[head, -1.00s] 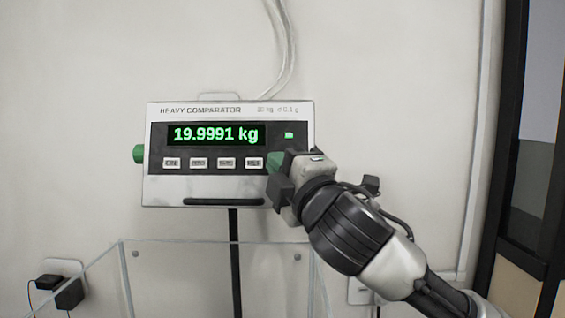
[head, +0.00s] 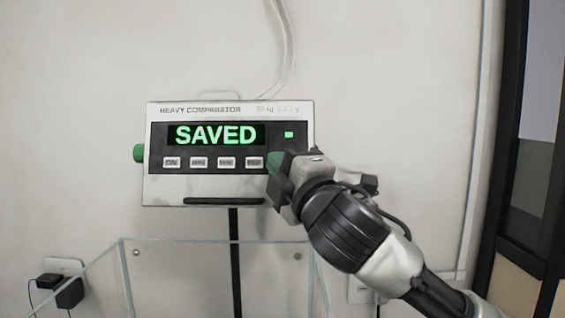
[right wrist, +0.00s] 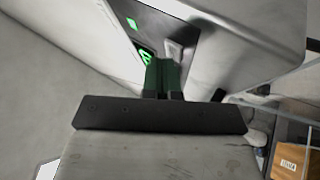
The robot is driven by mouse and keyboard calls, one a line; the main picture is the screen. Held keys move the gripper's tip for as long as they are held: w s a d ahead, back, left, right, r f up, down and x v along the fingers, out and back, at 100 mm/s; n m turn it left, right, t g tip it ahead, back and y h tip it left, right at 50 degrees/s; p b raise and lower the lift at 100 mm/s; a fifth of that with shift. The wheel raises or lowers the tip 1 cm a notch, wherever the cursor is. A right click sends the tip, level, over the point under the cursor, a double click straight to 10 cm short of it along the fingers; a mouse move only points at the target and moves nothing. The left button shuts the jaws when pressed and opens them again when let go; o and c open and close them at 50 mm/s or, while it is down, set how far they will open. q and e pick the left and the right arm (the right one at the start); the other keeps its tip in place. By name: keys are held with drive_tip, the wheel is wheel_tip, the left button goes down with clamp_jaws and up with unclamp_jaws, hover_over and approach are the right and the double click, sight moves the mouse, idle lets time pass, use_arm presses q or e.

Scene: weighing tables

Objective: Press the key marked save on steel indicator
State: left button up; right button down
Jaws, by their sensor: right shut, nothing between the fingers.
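The steel indicator (head: 170,190) hangs on a stand against the wall, labelled HEAVY COMPARATOR. Its green display (head: 216,135) reads SAVED. A row of several pale keys (head: 199,163) sits below the display; their markings are too small to read surely. My right gripper (head: 275,165) is at the right end of this row, beside or over the rightmost key (head: 254,161). In the right wrist view its dark green fingers (right wrist: 163,78) are shut, with nothing between them, and their tips are at the panel by a key (right wrist: 173,50). Whether they touch it is hidden. My left gripper is not in view.
A green knob (head: 138,153) sticks out on the indicator's left side. A dark-framed door or window (head: 507,150) is at the right.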

drive_tip(key=shift+s, duration=0.1)
idle(0.4)
drive_tip(key=shift+s+r, duration=0.2)
drive_tip(key=shift+s, duration=0.4)
drive_tip(key=s, duration=0.2)
drive_tip(key=s+r+p, duration=0.1)
drive_tip(key=s, duration=0.1)
drive_tip(key=shift+s+r, duration=0.15)
drive_tip(key=shift+s, duration=0.25)
idle(0.5)
